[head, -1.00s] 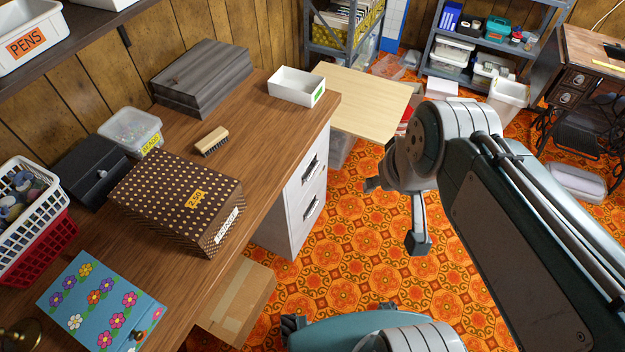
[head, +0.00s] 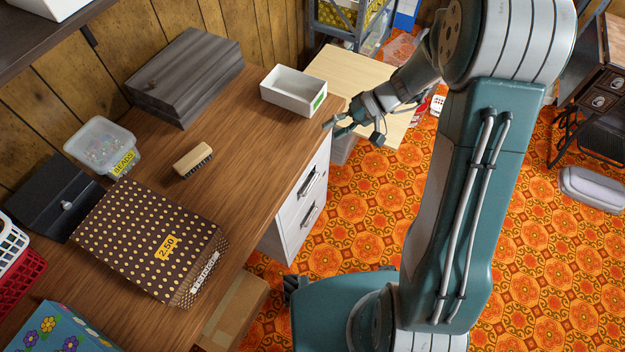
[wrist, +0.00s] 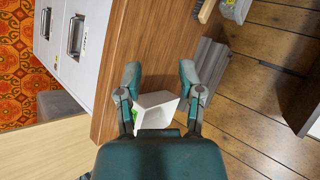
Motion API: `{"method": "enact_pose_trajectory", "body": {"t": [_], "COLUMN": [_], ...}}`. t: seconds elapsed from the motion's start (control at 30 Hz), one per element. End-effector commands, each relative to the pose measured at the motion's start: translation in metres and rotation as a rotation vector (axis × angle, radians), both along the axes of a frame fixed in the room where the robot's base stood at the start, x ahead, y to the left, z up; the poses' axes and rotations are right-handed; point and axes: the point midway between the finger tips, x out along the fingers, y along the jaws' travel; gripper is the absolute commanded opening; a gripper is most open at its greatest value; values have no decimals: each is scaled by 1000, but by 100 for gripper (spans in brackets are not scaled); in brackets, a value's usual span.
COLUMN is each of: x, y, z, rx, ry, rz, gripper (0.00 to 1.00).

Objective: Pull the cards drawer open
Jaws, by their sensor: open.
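No label that I can read says cards. A brown dotted box (head: 150,235) on the desk has a yellow 2.50 tag on top. A white label on its front end is too small to read. The white cabinet (head: 290,238) under the desk has drawers with metal handles (head: 311,181), all looking shut; the handles also show at upper left in the wrist view (wrist: 75,36). My gripper (head: 354,130) is open and empty, by the far right corner of the desk, beside the white tray. In the wrist view its spread fingers (wrist: 160,75) frame that tray.
The white tray (head: 287,102), a brush (head: 193,160), a clear beads tub (head: 95,150), a grey wooden box (head: 190,75) and a black knobbed box (head: 62,195) stand on the desk (head: 245,130). A pale low table (head: 345,80) is behind.

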Motion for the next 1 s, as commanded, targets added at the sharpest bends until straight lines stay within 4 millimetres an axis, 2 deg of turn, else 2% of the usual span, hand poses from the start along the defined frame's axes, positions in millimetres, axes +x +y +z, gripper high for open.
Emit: {"method": "enact_pose_trajectory", "body": {"t": [0.03, 0.23, 0.5, 0.67, 0.8, 0.9, 1.0], "x": [8, 33, 48, 43, 32, 24, 18], "y": [-2, -8, -21, -30, -36, -40, -41], "z": [-20, -86, -188, -254, -308, -335, -351], "rx": [43, 200, 363, 424, 451, 457, 457], "ry": [14, 7, -39, -81, -122, -146, -161], "rz": [-20, -107, -275, -397, -502, -559, -593], "gripper": [49, 49, 49, 49, 49, 49, 49]}}
